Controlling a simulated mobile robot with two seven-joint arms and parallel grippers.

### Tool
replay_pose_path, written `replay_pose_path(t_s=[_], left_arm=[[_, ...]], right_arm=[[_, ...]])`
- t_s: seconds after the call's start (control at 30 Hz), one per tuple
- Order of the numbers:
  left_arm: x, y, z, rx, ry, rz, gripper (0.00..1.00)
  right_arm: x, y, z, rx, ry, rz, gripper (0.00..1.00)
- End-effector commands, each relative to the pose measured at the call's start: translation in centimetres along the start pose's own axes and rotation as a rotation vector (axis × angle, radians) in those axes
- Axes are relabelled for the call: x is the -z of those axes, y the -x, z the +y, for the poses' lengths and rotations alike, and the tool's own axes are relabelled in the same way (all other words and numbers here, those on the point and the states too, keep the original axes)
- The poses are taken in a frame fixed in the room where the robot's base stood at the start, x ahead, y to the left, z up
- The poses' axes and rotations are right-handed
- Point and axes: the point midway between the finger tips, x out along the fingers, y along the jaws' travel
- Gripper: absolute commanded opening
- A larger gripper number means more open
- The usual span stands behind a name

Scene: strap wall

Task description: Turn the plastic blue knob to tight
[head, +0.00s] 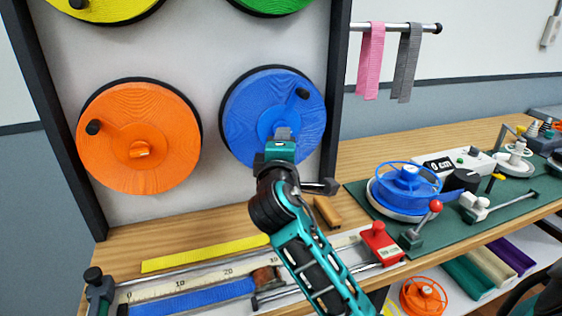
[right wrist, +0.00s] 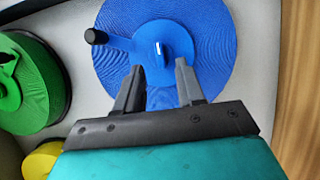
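The blue strap reel (head: 262,95) hangs on the wall panel, right of the orange reel. At its centre is a round blue hub with a small raised knob; the right wrist view shows the knob (right wrist: 158,48), but in the head view my gripper hides it. My right gripper (head: 282,133) is in front of the hub. In the right wrist view its two fingers (right wrist: 160,68) are apart with nothing held between them. The knob shows just beyond the fingertips, between their lines; I cannot tell whether they touch the hub. My left gripper is not in view.
The orange reel (head: 115,115) has a black handle and raised orange knob. The blue reel's black crank handle (head: 302,93) sits at upper right. A black post (head: 336,90) borders the panel. Below, the bench holds a ruler track (head: 200,285), red block (head: 380,240) and blue winder (head: 408,180).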

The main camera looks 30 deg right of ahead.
Motion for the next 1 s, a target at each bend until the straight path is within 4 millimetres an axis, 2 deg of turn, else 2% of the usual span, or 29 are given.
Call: replay_pose_path(t_s=[0.03, 0.2, 0.4, 0.57, 1.0], left_arm=[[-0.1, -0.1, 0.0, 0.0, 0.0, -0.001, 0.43], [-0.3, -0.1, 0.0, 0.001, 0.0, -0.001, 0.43], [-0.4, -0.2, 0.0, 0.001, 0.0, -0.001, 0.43], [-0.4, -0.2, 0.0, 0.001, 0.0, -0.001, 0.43], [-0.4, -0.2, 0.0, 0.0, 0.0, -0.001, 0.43]], right_arm=[[0.0, 1.3, -0.1, 0.003, -0.004, 0.003, 0.38], [0.0, 4.9, -0.2, 0.003, -0.003, 0.002, 0.38], [0.0, 7.5, -0.1, 0.002, -0.002, 0.0, 0.38], [0.0, 8.2, 0.0, 0.002, -0.002, 0.0, 0.38], [0.0, 8.2, 0.0, 0.001, -0.001, -0.001, 0.38]])
